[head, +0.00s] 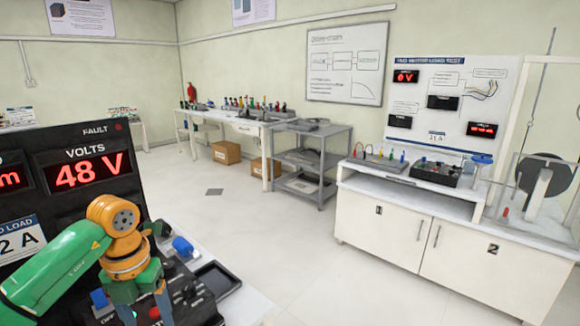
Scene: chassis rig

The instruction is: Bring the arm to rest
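My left arm (62,270), green with an orange wrist, comes in from the left over the black bench panel. My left gripper (142,306) points down at the bottom edge of the head view. Its two blue-green fingers stand apart, and dark panel shows between them. I see nothing held in it, though the tips lie close to the frame's edge. A red knob (154,313) is beside the fingers; whether they touch it I cannot tell. My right arm and gripper are out of view.
A black display panel (100,146) reading 48 V stands behind my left arm. A blue knob (182,246) and a black tray (216,280) are right of the gripper. A white cabinet bench (398,235) and grey shelf (312,160) stand farther off. The floor (270,215) between is clear.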

